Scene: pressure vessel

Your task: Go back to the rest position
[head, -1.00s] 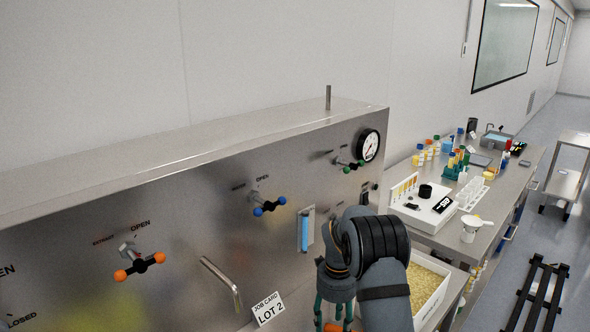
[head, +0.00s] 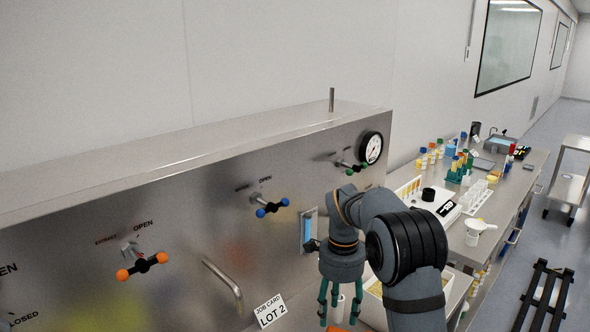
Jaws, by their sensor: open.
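My gripper (head: 340,302) hangs fingers down at the lower middle of the head view, in front of the steel panel (head: 210,215). Its teal fingers are spread apart. A white cylindrical thing and an orange patch show by the fingertips; I cannot tell whether the fingers touch them. My arm bends in from the lower right and hides part of the bench behind it.
The panel carries an orange-knobbed valve (head: 142,266), a blue-knobbed valve (head: 271,208), a green-knobbed valve (head: 356,168), a gauge (head: 371,148) and a bent handle (head: 225,284). A job card (head: 270,310) stands below. A cluttered bench lies right; a white-walled tray (head: 459,289) is partly behind my arm.

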